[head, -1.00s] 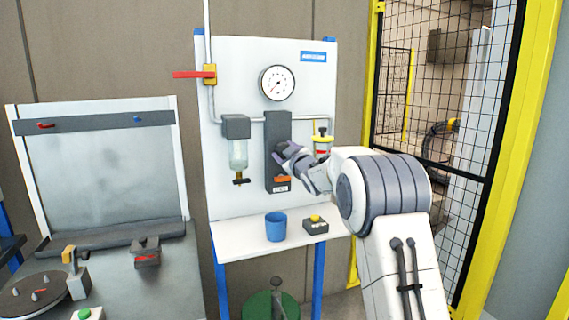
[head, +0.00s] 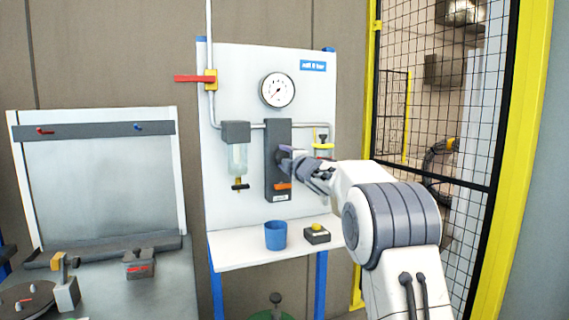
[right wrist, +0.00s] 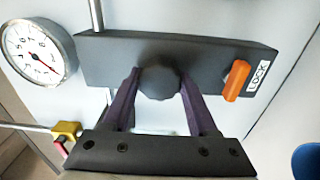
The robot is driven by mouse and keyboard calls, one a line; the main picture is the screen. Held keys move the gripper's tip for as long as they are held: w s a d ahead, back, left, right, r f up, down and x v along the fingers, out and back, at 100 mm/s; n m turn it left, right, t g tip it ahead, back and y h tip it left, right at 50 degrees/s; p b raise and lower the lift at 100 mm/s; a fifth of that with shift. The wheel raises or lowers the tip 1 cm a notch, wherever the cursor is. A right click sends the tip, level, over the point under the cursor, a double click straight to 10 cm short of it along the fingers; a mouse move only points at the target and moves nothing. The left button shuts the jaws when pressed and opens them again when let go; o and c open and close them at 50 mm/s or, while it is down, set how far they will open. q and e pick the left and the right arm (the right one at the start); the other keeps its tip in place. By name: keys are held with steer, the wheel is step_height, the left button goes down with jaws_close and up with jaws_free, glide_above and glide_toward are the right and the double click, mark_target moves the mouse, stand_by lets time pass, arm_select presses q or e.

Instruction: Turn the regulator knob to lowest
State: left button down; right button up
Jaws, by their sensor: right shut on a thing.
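The dark regulator block (head: 278,135) is mounted on the white panel below the round pressure gauge (head: 278,90). Its black round knob (right wrist: 160,80) shows in the right wrist view, between the purple fingers of my right gripper (right wrist: 162,88). My right gripper (head: 291,162) is shut on the knob and hides it in the head view. An orange lock tab (right wrist: 236,80) sits beside a LOCK label on the block. The gauge in the right wrist view (right wrist: 36,52) has a red needle. My left gripper is not in view.
A red-handled valve (head: 196,78) and a filter bowl (head: 237,160) are left of the block. A blue cup (head: 276,236) and a box with a yellow button (head: 317,234) stand on the shelf (head: 235,256). A mesh fence (head: 430,130) is at right.

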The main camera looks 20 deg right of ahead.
steer(key=shift+n+b, duration=0.3)
steer(key=shift+n, duration=0.7)
steer(key=o, duration=1.4)
steer(key=shift+c, duration=0.2)
steer(key=s+b, duration=0.3)
steer(key=s, duration=0.7)
steer(key=shift+s+d+f, duration=0.15)
steer(key=shift+s+d, duration=0.05)
steer(key=shift+d, duration=0.1)
